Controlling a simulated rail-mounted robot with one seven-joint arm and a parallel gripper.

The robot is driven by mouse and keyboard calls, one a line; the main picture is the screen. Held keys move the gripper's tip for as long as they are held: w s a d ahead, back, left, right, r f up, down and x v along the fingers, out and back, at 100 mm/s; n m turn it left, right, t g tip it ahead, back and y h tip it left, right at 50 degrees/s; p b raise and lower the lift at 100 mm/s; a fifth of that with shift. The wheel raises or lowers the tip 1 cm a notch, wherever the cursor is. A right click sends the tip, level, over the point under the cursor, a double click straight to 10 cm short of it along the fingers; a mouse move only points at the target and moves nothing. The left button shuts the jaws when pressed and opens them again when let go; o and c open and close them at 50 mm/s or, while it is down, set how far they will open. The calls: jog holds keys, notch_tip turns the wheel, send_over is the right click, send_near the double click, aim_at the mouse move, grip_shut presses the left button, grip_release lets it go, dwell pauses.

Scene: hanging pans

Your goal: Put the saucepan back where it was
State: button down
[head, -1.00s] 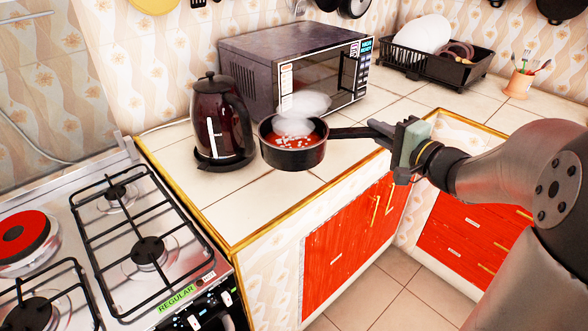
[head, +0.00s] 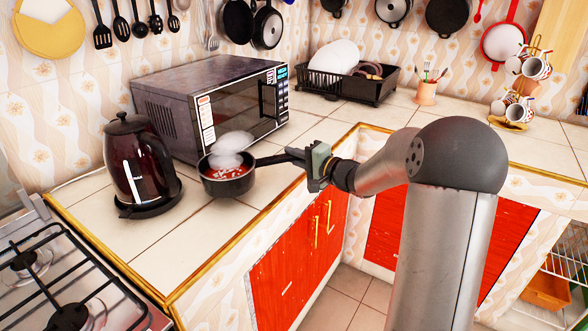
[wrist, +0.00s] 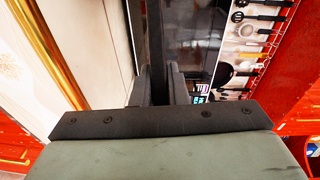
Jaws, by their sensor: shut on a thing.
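The dark saucepan (head: 228,187) is level in front of the microwave, right of the kettle, with red contents and white steam over it. Its handle points right, and shows in the wrist view as a dark bar (wrist: 155,40). My gripper (head: 294,155) is shut on the handle. In the wrist view, the fingers of my gripper (wrist: 158,85) close on both sides of the bar. The pan appears over the counter (head: 225,225); whether it touches the counter is hard to tell.
A dark kettle (head: 135,165) stands close left of the pan, and a microwave (head: 180,95) stands behind it. Pans (head: 267,28) and utensils (head: 120,30) hang on the back wall. A dish rack (head: 350,88) is at the back. A gas stove (head: 60,285) is at lower left.

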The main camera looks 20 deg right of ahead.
jog(key=shift+w+f+b, duration=0.2)
jog(key=shift+f+b, duration=0.15)
jog(key=shift+f, duration=1.5)
jog(key=c, duration=1.4)
grip_release()
jog(key=shift+c, duration=0.2)
